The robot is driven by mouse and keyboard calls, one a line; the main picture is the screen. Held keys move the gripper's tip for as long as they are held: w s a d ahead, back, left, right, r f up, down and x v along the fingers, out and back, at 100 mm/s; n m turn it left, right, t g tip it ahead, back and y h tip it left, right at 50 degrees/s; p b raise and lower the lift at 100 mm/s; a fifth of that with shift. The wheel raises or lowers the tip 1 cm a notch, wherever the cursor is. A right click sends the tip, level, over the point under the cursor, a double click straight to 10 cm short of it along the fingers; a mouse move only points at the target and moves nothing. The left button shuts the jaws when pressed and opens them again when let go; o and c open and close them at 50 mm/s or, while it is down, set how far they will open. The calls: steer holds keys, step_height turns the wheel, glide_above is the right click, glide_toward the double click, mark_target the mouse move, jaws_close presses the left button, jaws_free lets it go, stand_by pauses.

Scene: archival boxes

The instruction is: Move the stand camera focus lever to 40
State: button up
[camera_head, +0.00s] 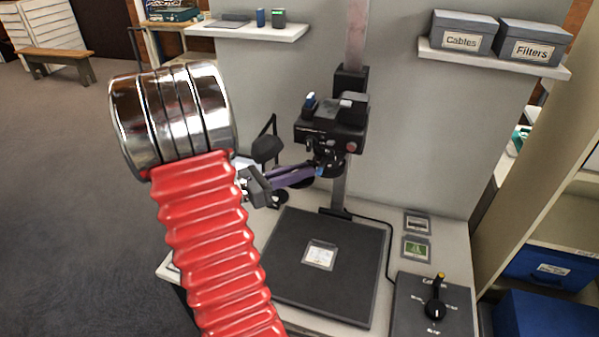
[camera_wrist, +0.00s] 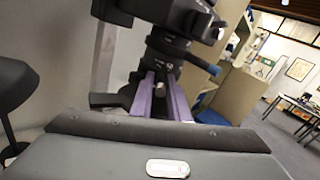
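The black stand camera (camera_head: 333,125) hangs on a vertical column, its lens pointing down. In the wrist view its ringed lens (camera_wrist: 165,62) fills the upper middle. A dark lever with a blue tip (camera_wrist: 212,69) sticks out from the lens to the right. A small grey peg (camera_wrist: 160,86) shows below the lens. I cannot tell which is the focus lever, and no scale is readable. My gripper (camera_head: 316,173) reaches the lens from the left. Its purple fingers (camera_wrist: 160,97) stand apart under the lens, with the blue-tipped lever right of them. Contact is unclear.
A black baseboard (camera_head: 325,290) with a small print lies below the camera. A control box (camera_head: 410,300) with a black knob stands at front right. A shelf (camera_head: 490,58) with grey boxes is on the wall. A black lamp head (camera_head: 267,148) is close behind my gripper.

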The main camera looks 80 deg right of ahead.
jaws_close()
